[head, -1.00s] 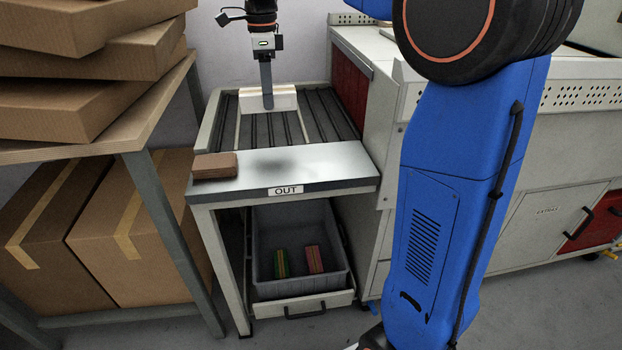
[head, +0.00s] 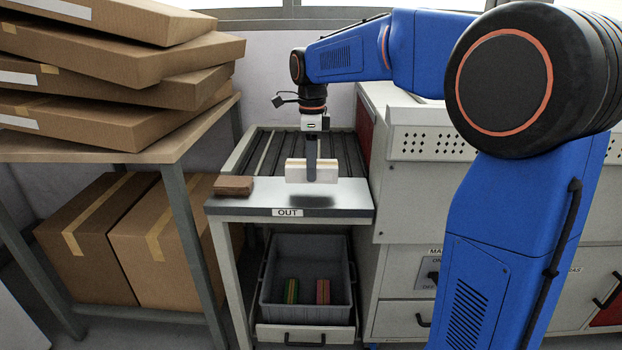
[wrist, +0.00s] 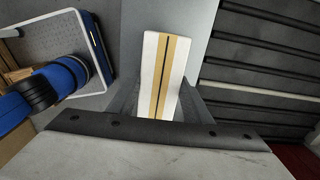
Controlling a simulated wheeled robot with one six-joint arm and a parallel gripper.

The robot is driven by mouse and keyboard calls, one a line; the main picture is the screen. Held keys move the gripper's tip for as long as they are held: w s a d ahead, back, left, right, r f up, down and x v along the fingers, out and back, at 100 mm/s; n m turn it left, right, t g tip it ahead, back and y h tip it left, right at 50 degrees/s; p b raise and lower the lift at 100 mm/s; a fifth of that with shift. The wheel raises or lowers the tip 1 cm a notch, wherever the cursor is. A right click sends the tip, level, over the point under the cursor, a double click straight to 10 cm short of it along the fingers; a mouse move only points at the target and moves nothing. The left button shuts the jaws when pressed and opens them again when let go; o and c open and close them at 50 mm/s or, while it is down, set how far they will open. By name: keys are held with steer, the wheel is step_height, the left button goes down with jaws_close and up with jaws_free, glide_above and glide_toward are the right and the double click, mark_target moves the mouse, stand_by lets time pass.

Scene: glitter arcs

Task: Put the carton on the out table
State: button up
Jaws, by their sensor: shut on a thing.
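The carton (head: 297,171), white with a tan stripe along its top, is held in my gripper (head: 311,178). In the wrist view the carton (wrist: 150,75) stands between the two grey fingers, with its taped face toward the camera. The fingers are shut on it, and one finger covers part of its front in the head view. The out table (head: 345,194) has a grey metal top and an OUT label on its front edge. The carton hangs over the table top, with a dark shadow below it, and appears apart from the surface.
A brown block (head: 233,185) lies at the table's left end. Rollers (head: 272,155) run behind the metal top. A grey bin (head: 268,310) with small coloured packs sits underneath. Stacked boxes (head: 120,75) stand at left, a pale machine (head: 440,145) at right. The top's right side is clear.

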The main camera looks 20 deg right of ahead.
steer(key=shift+f, duration=1.9)
steer(key=shift+f, duration=0.15)
steer(key=o, duration=1.3)
